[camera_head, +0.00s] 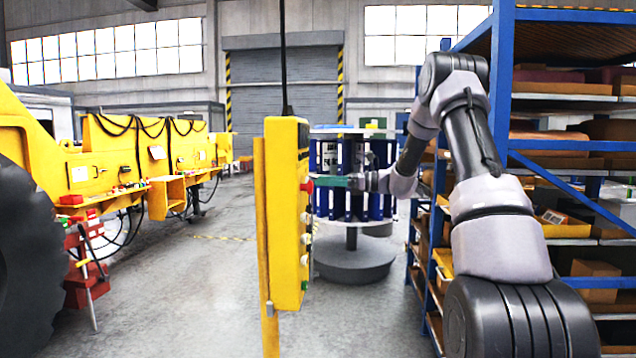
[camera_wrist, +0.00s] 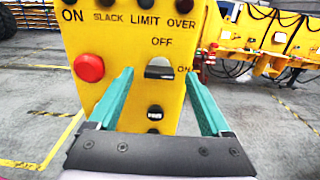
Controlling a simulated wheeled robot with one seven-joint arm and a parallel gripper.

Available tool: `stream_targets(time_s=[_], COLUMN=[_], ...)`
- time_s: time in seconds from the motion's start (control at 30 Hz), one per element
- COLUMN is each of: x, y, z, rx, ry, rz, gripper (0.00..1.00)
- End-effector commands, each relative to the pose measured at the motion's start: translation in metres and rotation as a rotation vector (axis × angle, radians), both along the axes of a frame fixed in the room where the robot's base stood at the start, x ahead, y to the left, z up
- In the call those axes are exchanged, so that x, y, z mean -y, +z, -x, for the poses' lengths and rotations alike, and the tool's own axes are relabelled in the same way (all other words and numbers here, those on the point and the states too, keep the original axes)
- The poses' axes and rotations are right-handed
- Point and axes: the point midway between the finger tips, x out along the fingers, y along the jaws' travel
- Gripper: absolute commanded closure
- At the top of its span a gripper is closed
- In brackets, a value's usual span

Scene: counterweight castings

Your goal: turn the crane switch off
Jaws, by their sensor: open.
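The yellow crane control box (camera_head: 285,215) hangs upright in the head view, its button side facing right. In the wrist view its panel (camera_wrist: 120,95) fills the middle. The crane switch (camera_wrist: 159,68) is a grey and black knob, with OFF printed above it and ON to its right. I cannot tell for certain which mark it points to. My gripper, with teal fingers (camera_head: 330,182), is open and empty in front of the panel. In the wrist view its fingertips (camera_wrist: 158,76) stand on either side of the switch; contact is not clear.
A blue shelf rack (camera_head: 500,130) stands close on the right. A round rack of blue bins (camera_head: 350,205) stands behind. Yellow machinery (camera_head: 110,170) is at left.

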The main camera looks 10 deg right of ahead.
Motion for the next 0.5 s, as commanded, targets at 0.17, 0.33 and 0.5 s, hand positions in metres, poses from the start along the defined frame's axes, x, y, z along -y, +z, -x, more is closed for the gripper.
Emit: stream_targets(time_s=[0.17, 0.33, 0.5], x=[-0.018, -0.023, -0.023], y=[0.0, 0.0, 0.0], z=[-0.006, -0.008, -0.007], rx=[0.001, 0.0, 0.0], ry=[0.001, 0.0, 0.0], rz=[0.001, 0.0, 0.0], gripper=[0.18, 0.18, 0.18])
